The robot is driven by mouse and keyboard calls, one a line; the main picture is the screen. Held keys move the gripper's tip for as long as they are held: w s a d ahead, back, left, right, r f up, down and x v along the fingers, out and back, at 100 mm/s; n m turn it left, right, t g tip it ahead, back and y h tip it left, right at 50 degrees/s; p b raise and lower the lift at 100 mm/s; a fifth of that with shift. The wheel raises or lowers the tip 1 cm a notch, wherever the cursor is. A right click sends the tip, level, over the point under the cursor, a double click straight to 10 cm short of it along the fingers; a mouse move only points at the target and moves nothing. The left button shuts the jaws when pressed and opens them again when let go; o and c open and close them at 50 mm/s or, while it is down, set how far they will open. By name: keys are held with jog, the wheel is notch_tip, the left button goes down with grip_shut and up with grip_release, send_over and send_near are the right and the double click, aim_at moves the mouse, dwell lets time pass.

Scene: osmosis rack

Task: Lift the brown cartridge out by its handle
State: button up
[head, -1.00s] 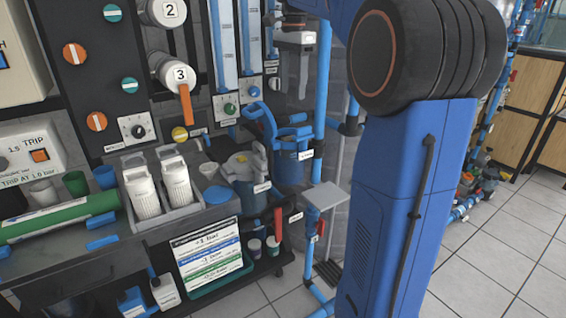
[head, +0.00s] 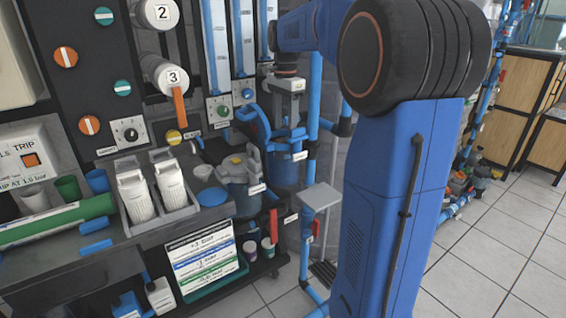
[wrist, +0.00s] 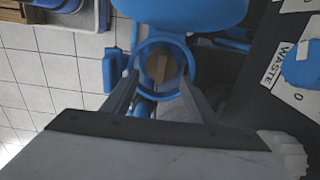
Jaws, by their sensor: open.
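The brown cartridge (wrist: 159,67) shows in the wrist view as a brown block inside the round opening of a blue housing (wrist: 141,60). In the head view, the blue housing (head: 285,174) stands behind the grey canister, and the cartridge cannot be made out there. My gripper (head: 290,112) hangs just above the housing. In the wrist view, the fingers of my gripper (wrist: 160,77) are apart, one on each side of the opening. Nothing shows between them in contact. The height gap to the cartridge is hard to tell.
A grey canister (head: 238,190) stands in front of the housing. A blue curved part (head: 256,125) rises beside the opening. Vertical blue pipes (head: 314,100) run close on the right. Two white cartridges (head: 135,193) sit in a grey tray at left.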

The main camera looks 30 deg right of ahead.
aim_at(284, 138)
jog(key=shift+w+a+f, duration=0.1)
jog(key=shift+f, duration=2.6)
jog(key=c, duration=0.8)
